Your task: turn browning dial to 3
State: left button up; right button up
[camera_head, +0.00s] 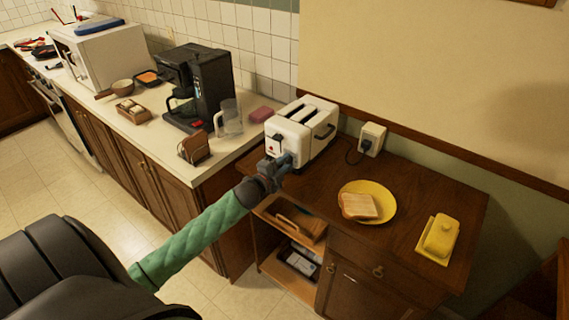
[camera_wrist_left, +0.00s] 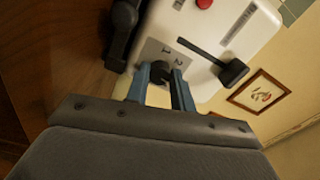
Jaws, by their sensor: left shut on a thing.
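The white toaster (camera_head: 300,130) stands on the wooden cabinet top beside the white counter. Its front face fills the upper part of the left wrist view (camera_wrist_left: 262,30), with a red button (camera_wrist_left: 204,3), a black lever (camera_wrist_left: 232,72) and a grey label plate with numbers (camera_wrist_left: 168,54). The dark browning dial (camera_wrist_left: 160,72) sits by that plate. My left gripper (camera_head: 284,163) is at the toaster's front, and its two blue fingers (camera_wrist_left: 164,82) are shut on the dial. The dial's pointer is hidden. My right gripper is not in view.
A yellow plate with bread (camera_head: 358,205) and a yellow butter dish (camera_head: 440,235) are on the cabinet top. A wall socket (camera_head: 371,138) is behind. A glass jug (camera_head: 229,120), wooden holder (camera_head: 195,148) and coffee maker (camera_head: 198,85) stand left on the counter.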

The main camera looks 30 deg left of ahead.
pick_arm(q)
jog(key=shift+n, duration=1)
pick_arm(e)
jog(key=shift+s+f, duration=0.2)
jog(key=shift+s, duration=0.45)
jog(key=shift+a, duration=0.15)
pick_arm(q)
jog(key=shift+f, duration=0.1)
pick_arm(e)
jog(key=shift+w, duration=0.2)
pick_arm(q)
jog(key=o, duration=1)
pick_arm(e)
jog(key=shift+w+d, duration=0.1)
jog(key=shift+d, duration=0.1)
pick_arm(q)
jog(key=shift+s, duration=0.1)
